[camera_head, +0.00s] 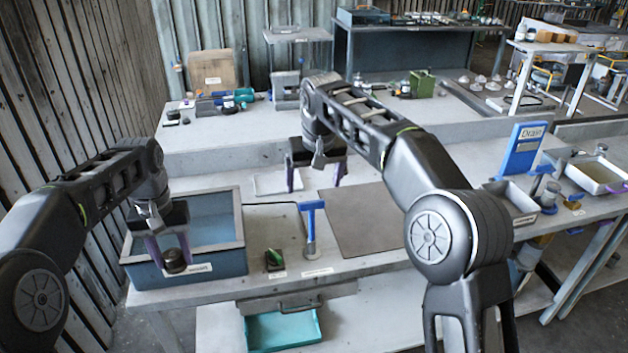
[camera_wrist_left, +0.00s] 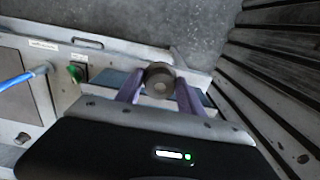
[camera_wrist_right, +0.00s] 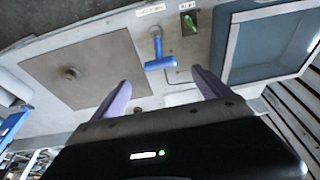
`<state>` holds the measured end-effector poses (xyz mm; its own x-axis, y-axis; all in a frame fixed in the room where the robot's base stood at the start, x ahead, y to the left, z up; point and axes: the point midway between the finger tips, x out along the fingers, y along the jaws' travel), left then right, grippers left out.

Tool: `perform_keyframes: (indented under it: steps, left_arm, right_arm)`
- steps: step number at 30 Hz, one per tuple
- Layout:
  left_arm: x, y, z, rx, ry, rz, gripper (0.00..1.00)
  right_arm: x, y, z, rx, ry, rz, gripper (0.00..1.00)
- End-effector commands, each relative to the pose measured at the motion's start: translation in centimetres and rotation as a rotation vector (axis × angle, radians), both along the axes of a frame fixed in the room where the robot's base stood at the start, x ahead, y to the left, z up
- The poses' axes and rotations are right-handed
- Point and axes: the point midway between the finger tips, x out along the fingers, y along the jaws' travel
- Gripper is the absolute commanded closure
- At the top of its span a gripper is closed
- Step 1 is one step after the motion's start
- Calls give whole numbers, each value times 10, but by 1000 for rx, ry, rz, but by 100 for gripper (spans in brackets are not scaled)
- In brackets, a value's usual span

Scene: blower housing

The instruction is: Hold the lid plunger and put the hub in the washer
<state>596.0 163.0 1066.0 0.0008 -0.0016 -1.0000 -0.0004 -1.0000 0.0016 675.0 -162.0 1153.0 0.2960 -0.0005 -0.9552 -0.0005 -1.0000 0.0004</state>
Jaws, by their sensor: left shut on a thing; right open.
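My left gripper (camera_head: 168,250) is shut on a dark round knob, which I take for the lid plunger (camera_head: 177,262), at the front wall of the blue-grey open-topped washer (camera_head: 215,262). The plunger also shows between the purple fingers in the left wrist view (camera_wrist_left: 160,84). My right gripper (camera_head: 313,180) is open and empty above the bench, behind the blue T-handle. A small grey round part, likely the hub (camera_wrist_right: 70,73), sits on the dark mat (camera_wrist_right: 95,60), apart from the right gripper. In the head view my right arm seems to hide it.
A blue T-handle (camera_head: 311,225) stands between washer and mat. A green switch (camera_head: 274,257) on a dark block is beside the washer. At the right are a blue Drain sign (camera_head: 522,150) and trays. A teal tray (camera_head: 285,328) lies below. The mat's visible part is bare.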

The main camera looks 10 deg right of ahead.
Motion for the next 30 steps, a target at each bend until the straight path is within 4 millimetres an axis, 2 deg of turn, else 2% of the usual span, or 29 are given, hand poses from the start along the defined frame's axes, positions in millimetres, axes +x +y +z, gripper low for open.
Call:
perform_keyframes:
  steps: [9, 14, 20, 30]
  left_arm:
    - [0, 0, 0, 0, 0, 0, 100]
    - [0, 0, 0, 0, -1, 0, 100]
    - [0, 0, 0, 0, -1, 0, 100]
    - [0, 0, 0, 0, 0, 0, 100]
  right_arm:
    - [0, 0, -1, 0, 0, 0, 13]
    - [2, 0, -7, 0, 1, 0, 13]
    - [9, -1, -31, -1, 3, 0, 13]
    - [27, 0, -91, -1, 3, 0, 13]
